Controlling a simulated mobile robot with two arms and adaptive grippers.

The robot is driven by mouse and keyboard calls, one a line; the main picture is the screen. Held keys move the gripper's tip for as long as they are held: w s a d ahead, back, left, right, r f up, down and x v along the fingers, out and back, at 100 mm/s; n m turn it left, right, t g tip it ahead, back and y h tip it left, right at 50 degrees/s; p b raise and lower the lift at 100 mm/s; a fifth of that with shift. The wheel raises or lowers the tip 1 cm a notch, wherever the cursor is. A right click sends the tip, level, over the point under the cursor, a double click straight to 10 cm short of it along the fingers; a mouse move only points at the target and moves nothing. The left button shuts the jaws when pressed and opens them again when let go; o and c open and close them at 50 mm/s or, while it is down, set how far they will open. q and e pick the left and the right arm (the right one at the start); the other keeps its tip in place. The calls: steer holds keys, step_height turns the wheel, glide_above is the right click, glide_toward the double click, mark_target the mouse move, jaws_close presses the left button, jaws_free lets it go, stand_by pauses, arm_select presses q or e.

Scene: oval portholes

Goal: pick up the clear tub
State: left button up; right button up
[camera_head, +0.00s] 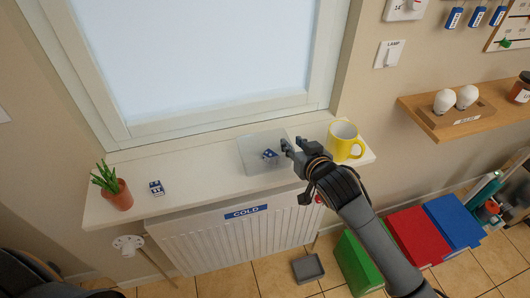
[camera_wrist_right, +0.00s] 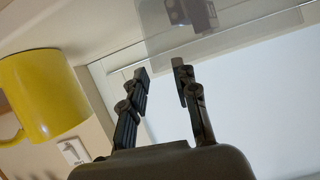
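The clear tub (camera_head: 249,158) stands on the windowsill, near its middle right. A small blue and white item (camera_head: 270,153) shows inside it. In the right wrist view the see-through tub (camera_wrist_right: 156,35) is at the top, beyond the fingertips, with a dark item (camera_wrist_right: 192,12) in it. My right gripper (camera_head: 293,146) is at the tub's right side, its fingers pointing left towards it. In the right wrist view the gripper (camera_wrist_right: 161,70) is open, with an empty gap between its fingers. I cannot tell if it touches the tub. My left gripper is not in view.
A yellow mug (camera_head: 345,141) stands on the sill just right of my right gripper. A small blue and white block (camera_head: 156,188) and a potted plant (camera_head: 118,195) stand on the left of the sill (camera_head: 205,168). The window (camera_head: 195,55) is behind; a radiator (camera_head: 235,240) is below.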

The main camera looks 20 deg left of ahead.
mark_target(287, 139)
steer(key=shift+w+a+f+p, duration=0.1)
steer(key=shift+w+a+p, duration=0.2)
steer(key=shift+w+p, duration=0.15)
steer(key=shift+p+x, duration=0.6)
steer(key=shift+x, duration=1.5)
steer(key=shift+s+d+f, duration=0.1)
steer(key=shift+f, duration=0.05)
steer(key=shift+c, duration=0.6)
jaws_close()
